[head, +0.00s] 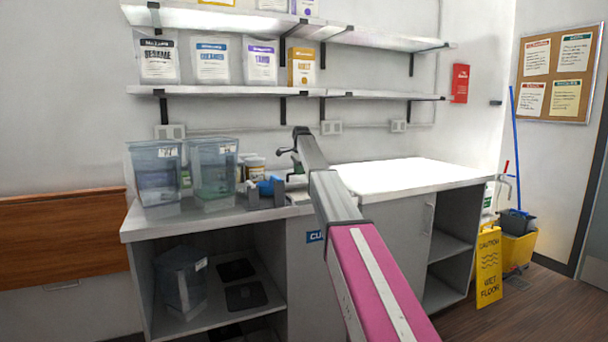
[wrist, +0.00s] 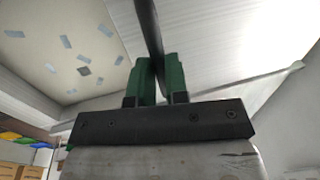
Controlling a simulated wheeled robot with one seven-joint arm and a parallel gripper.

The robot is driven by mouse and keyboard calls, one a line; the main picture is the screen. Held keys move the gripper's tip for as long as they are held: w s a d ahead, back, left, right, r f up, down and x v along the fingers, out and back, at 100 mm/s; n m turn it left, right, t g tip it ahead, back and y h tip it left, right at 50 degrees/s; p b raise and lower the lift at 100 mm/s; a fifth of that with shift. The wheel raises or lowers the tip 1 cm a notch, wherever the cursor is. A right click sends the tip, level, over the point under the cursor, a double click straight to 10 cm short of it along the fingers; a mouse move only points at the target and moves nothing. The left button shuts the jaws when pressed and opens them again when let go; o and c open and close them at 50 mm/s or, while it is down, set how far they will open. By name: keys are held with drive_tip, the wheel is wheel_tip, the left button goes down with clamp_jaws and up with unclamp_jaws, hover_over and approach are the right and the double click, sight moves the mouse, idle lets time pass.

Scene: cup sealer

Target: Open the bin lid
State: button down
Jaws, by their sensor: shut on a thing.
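Two clear bluish bins stand on the left of the grey counter in the head view, a left bin (head: 157,182) and a right bin (head: 213,172). Both look covered on top, but I cannot make out the lid edges well. A third bin (head: 181,280) is on the shelf below. In the wrist view my gripper (wrist: 158,66) has its green fingers shut on a thin dark strip (wrist: 146,22) that runs up out of the frame. I cannot tell what the strip belongs to. My fingers do not show clearly in the head view.
The white worktop (head: 400,178) at right is clear. Small containers (head: 255,168) and a blue item (head: 267,187) stand beside the bins. Wall shelves (head: 225,91) with several bags hang above. A yellow floor sign (head: 489,265) and mop bucket (head: 517,247) stand at right.

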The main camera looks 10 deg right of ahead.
drive_tip(key=shift+w+a, duration=0.25)
drive_tip(key=shift+w, duration=0.6)
drive_tip(key=c, duration=1.1)
unclamp_jaws()
drive_tip(key=shift+s+r, duration=0.1)
drive_tip(key=shift+r, duration=0.05)
drive_tip(key=r, duration=0.3)
drive_tip(key=s+r, duration=0.1)
drive_tip(key=r, duration=0.3)
drive_tip(key=s+r, duration=0.1)
drive_tip(key=r, duration=0.2)
drive_tip(key=shift+d+r, duration=0.2)
drive_tip(key=shift+d, duration=0.15)
